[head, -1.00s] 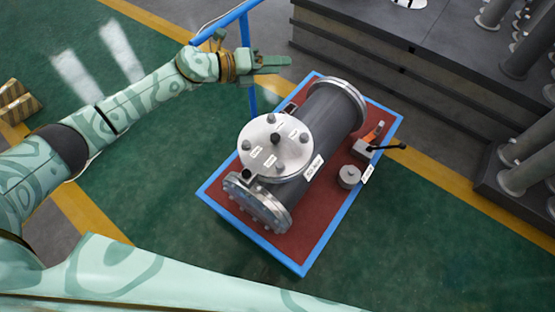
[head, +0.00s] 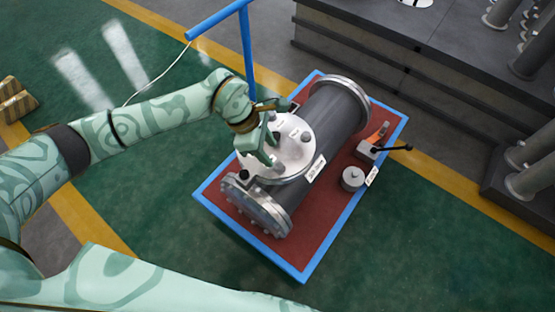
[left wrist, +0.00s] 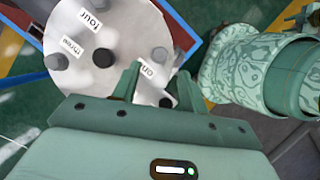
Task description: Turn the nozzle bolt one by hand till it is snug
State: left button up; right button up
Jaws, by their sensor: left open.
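The round pale nozzle cover (head: 299,126) sits on top of the grey shell (head: 338,115), with bolts around its rim and a dark knob at its middle. In the left wrist view the cover (left wrist: 125,25) carries paper labels reading "four", "three" and one partly hidden that seems to read "one". A grey bolt (left wrist: 160,55) stands by that last label, which I take as nozzle bolt one. My left gripper (head: 268,158) is over the cover, jaws apart; it also shows in the left wrist view (left wrist: 158,80). The bolt appears just beyond its fingertips; I cannot tell any contact.
The shell lies on a red-topped cart with a blue rim (head: 325,252). A blue handle post (head: 246,45) rises behind my left arm. A grey stepped block (head: 370,60) stands behind.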

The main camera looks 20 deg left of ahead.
aim_at(280, 165)
pick_arm(q)
jog(key=b+x, duration=0.1)
jog(key=x, duration=0.4)
jog(key=shift+d+f+b, duration=0.15)
jog(key=shift+f+b, duration=0.2)
pick_arm(e)
jog(key=shift+s+a+f, duration=0.1)
jog(key=shift+s+f, duration=0.2)
jog(key=shift+f, duration=0.2)
jog(key=shift+s+f, duration=0.25)
jog(key=shift+f, duration=0.25)
pick_arm(q)
grip_shut()
